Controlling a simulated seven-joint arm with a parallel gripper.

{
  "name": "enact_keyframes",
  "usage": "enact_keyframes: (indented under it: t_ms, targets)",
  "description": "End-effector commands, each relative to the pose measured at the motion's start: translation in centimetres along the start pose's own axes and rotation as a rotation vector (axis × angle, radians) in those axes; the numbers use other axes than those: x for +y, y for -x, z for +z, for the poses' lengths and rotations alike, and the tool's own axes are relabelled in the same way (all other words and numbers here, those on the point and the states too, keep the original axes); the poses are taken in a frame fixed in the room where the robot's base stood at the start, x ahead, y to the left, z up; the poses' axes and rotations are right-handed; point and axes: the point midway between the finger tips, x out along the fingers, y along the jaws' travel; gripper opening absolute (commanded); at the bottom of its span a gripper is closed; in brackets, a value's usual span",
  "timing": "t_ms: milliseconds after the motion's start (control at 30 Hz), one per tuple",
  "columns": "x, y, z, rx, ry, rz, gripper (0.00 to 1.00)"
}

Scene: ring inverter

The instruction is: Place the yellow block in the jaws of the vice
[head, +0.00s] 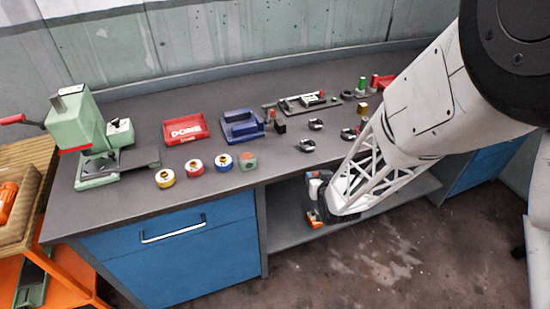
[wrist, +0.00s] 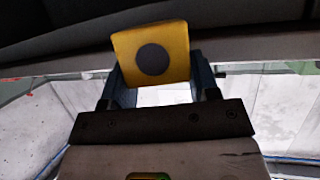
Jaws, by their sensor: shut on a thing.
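A yellow block (wrist: 180,42) with a dark round spot on its face is between the fingers of my gripper (wrist: 153,72) in the wrist view. The gripper is shut on it, and the block sits slightly tilted. In the head view my gripper (head: 316,200) is low, in front of the table's front edge; I cannot make out the held block there. The blue vice (head: 241,127) stands on the table near the middle, up and left of my gripper. Whether its jaws are empty is too small to tell.
A green press (head: 88,130) stands at the table's left end. A red tray (head: 185,131) is left of the vice. Several round parts and a green block (head: 247,162) lie in front of it. Small parts and a gold cube (head: 361,108) are to the right.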

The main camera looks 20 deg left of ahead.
Motion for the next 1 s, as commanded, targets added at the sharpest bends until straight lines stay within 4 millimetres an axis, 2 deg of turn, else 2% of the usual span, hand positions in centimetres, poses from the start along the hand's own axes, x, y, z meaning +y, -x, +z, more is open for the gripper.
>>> enact_keyframes:
  t_ms: [33,400,600,800,1000]
  targets:
    - [-0.8,0.5,-0.8,0.004,0.005,-0.015,0.17]
    - [-6.8,5.4,-5.0,0.004,0.052,-0.129,0.17]
    - [-9.5,8.1,-6.4,0.002,0.077,-0.182,0.17]
    - [-10.7,9.5,-7.2,0.001,0.090,-0.207,0.17]
    - [-11.0,9.8,-7.2,-0.001,0.093,-0.212,0.17]
